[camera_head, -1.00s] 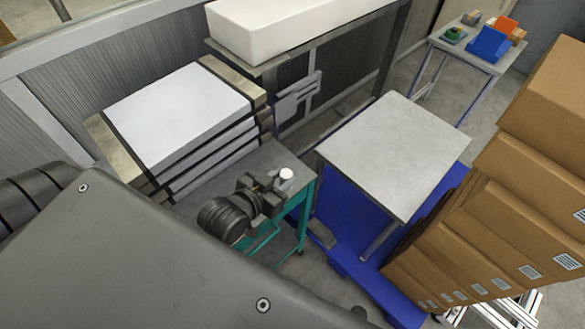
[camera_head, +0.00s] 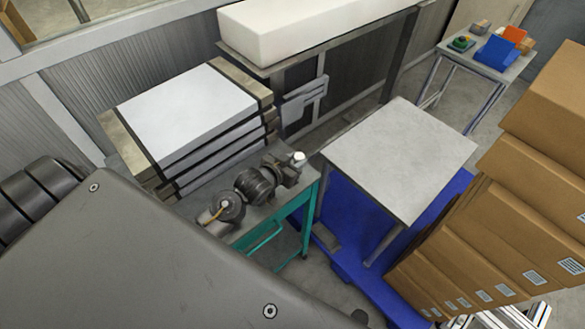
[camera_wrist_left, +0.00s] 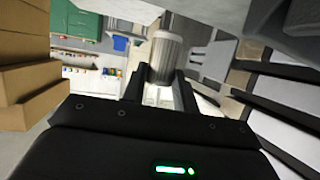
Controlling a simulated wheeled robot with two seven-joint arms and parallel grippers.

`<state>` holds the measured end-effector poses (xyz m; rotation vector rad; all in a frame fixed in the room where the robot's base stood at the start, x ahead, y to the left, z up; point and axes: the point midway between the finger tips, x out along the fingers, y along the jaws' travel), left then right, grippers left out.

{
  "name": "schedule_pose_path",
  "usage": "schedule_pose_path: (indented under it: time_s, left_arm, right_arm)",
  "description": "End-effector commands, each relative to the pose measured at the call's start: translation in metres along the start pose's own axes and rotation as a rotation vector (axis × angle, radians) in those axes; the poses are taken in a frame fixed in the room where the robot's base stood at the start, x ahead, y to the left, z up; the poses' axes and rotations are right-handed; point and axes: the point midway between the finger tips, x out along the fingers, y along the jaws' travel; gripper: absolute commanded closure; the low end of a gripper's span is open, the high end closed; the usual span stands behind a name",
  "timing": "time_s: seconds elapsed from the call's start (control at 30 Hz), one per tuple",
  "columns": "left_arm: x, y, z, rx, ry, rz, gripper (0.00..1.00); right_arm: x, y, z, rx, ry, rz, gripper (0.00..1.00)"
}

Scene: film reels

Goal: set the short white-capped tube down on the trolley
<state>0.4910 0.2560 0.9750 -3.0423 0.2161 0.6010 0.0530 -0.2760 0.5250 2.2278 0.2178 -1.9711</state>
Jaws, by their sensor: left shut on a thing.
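The short tube shows its white cap (camera_head: 299,157) at the far right corner of the trolley in the head view. My left gripper (camera_head: 287,172) is shut around it; its fingers and wrist hide most of the tube. In the left wrist view the tube (camera_wrist_left: 166,58) is a grey, ribbed cylinder between the two dark fingers. The trolley has a grey top and a teal frame (camera_head: 308,198). The tube is over or just beside the top's right end; I cannot tell whether it touches. My right gripper is not in view.
A stack of flat cases with a pale top (camera_head: 190,112) stands left of the gripper. A grey table (camera_head: 400,155) over a blue pallet (camera_head: 345,240) is to the right. Cardboard boxes (camera_head: 480,235) are stacked at the far right. A long white block (camera_head: 310,25) lies behind.

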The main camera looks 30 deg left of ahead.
Motion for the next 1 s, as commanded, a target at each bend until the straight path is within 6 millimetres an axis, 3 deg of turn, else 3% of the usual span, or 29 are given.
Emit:
schedule_pose_path:
  time_s: [0.13,0.33,0.83,0.87,1.0]
  left_arm:
    - [0.008,-0.005,0.004,-0.003,-0.004,-0.001,0.95]
    - [0.018,-0.005,0.030,-0.005,-0.004,-0.001,0.95]
    - [0.018,0.001,0.037,0.002,0.001,-0.001,0.95]
    - [0.018,0.001,0.037,0.003,0.000,-0.001,0.70]
    - [0.017,0.003,0.036,0.004,0.001,-0.001,0.52]
  right_arm:
    - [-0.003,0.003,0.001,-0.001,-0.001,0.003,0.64]
    - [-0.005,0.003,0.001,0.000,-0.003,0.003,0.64]
    - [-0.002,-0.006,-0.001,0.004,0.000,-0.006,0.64]
    - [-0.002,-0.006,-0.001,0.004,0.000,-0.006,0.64]
    - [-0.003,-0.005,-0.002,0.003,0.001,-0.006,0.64]
